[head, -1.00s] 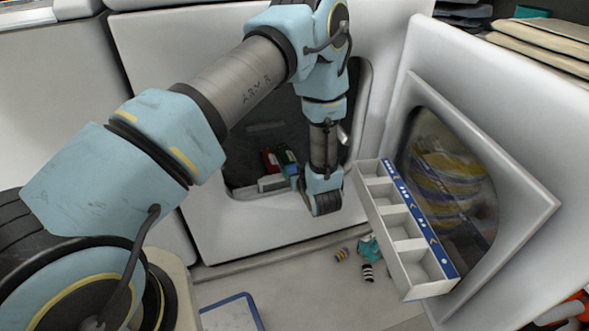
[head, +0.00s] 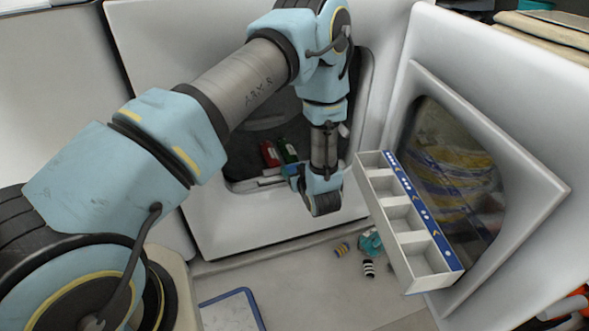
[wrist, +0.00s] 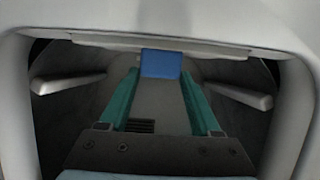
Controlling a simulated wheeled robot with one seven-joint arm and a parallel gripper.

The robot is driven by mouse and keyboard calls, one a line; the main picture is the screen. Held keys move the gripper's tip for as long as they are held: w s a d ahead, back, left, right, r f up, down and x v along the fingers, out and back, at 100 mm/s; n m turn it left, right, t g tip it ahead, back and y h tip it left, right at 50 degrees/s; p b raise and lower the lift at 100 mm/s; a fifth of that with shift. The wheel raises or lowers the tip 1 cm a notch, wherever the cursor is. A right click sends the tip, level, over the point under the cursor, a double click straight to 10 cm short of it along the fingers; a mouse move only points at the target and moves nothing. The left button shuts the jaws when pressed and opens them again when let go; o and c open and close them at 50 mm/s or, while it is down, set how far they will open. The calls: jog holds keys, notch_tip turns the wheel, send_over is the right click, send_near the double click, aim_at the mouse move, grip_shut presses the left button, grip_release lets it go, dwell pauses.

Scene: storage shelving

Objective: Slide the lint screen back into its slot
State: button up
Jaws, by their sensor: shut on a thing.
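My gripper (head: 296,174) reaches into the dark round opening of the white machine (head: 240,228), low near its front rim. In the wrist view its two teal fingers (wrist: 161,80) are closed on a blue block-shaped part (wrist: 161,62), which I take for the lint screen's grip. A pale, thin bar (wrist: 215,50) runs across behind and beside the blue part; I cannot tell whether it is the screen or the slot's edge. In the head view a pale bar (head: 270,182) shows left of the fingers. The slot itself is not clearly visible.
A red bottle-like thing (head: 269,154) and a green one (head: 289,151) stand inside the opening. The open door (head: 535,190) is at right, with a white compartment tray (head: 404,270) before it. Small striped things (head: 369,268) and a blue-edged board (head: 232,306) lie on the floor.

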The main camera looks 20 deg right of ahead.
jog(key=shift+f+b, duration=0.35)
jog(key=shift+f, duration=0.45)
jog(key=o, duration=1.5)
jog(key=shift+o, duration=0.2)
jog(key=p+v, duration=0.1)
jog(key=v, duration=1)
jog(key=shift+p, duration=0.35)
